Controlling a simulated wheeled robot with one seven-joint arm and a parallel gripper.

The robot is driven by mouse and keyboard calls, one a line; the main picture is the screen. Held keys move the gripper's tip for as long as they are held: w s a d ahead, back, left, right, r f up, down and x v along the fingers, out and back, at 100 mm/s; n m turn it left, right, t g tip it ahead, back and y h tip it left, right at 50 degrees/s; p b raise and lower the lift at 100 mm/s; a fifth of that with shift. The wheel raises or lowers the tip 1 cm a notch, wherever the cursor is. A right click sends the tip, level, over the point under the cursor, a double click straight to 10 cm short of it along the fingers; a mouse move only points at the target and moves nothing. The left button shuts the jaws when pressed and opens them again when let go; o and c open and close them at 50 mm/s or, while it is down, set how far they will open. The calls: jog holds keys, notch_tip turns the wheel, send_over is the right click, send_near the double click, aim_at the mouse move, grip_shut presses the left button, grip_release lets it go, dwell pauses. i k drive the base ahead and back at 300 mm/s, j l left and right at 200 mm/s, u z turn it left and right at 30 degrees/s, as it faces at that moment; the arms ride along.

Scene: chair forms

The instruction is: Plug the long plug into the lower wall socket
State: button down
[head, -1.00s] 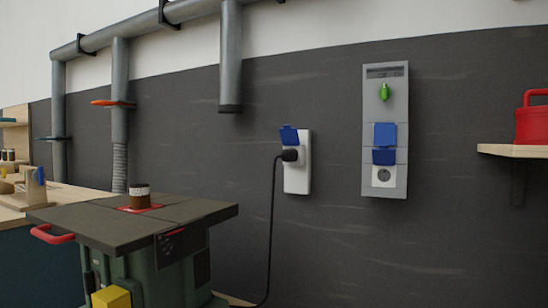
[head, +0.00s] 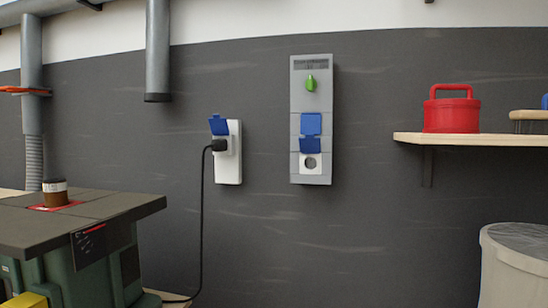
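A black plug (head: 218,145) on a long black cable sits in the white wall socket box (head: 230,165), under its raised blue cover. The cable hangs down the wall to the floor beside the green machine. To its right a tall grey socket panel (head: 298,110) is on the wall, with a green switch (head: 310,83) near the top. Below the switch is a socket with its blue cover (head: 311,124) down. The lower socket (head: 310,163) of the panel is white, empty and open, with its blue cover raised above it. My gripper is not in view.
A dark-topped green machine (head: 120,205) stands at the lower left. A wooden shelf (head: 470,139) with a red case (head: 452,110) is on the right wall. A grey bin (head: 520,255) stands at the lower right. The wall below the panel is clear.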

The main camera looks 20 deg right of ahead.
aim_at(220, 145)
jog(key=i+u, duration=0.1)
jog(key=u, duration=0.3)
jog(key=l+u, duration=0.15)
jog(key=u, duration=0.2)
jog(key=i+l+u, duration=0.1)
jog(key=u, duration=0.3)
jog(key=i+l+u, duration=0.25)
jog(key=l, duration=0.45)
jog(key=l+u, duration=0.2)
jog(key=l, duration=0.5)
jog(key=i+l+u, duration=0.25)
jog(key=l, duration=0.55)
jog(key=k+j, duration=0.25)
jog(key=i+l, duration=0.15)
jog(key=l, duration=0.15)
